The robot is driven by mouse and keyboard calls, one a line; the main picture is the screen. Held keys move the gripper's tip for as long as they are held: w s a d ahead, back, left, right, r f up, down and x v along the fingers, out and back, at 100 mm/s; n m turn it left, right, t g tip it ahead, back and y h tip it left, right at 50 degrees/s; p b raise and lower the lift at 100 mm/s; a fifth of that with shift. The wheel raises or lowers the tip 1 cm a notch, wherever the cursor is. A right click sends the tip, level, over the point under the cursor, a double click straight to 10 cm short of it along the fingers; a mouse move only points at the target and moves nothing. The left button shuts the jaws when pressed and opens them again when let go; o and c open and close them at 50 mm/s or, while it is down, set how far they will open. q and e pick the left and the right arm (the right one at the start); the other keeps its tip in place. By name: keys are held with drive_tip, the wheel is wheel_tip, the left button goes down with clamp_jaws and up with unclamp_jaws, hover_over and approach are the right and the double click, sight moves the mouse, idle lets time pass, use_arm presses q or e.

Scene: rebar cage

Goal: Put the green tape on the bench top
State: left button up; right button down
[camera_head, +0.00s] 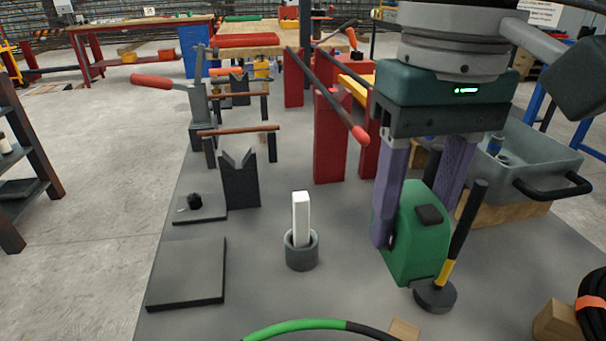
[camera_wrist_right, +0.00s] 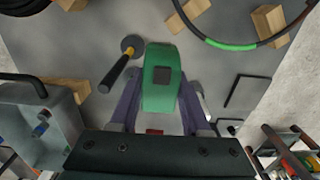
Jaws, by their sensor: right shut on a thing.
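The green tape (camera_head: 412,250) is a boxy green case with a dark square button. My right gripper (camera_head: 408,222) is shut on it, one purple finger on each side. The right wrist view also shows the tape (camera_wrist_right: 161,93) between the fingers of the right gripper (camera_wrist_right: 160,108). The grey bench top (camera_head: 255,290) lies below it; I cannot tell whether the tape touches it. My left gripper is not in view.
A black-handled tool (camera_head: 460,240) with a round dark foot stands close right of the tape. A grey cup (camera_head: 302,255) holds a white block. A grey bin (camera_head: 535,150) is behind right. A green-and-black hoop (camera_head: 295,325) lies in front. Bare bench lies between cup and tape.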

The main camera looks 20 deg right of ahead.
wheel_tip(320, 180, down, 7)
drive_tip(key=shift+r+b, duration=0.15)
drive_tip(key=shift+b, duration=0.95)
drive_tip(key=c, duration=0.6)
unclamp_jaws()
drive_tip(key=shift+c, duration=0.2)
drive_tip(key=shift+w, duration=0.1)
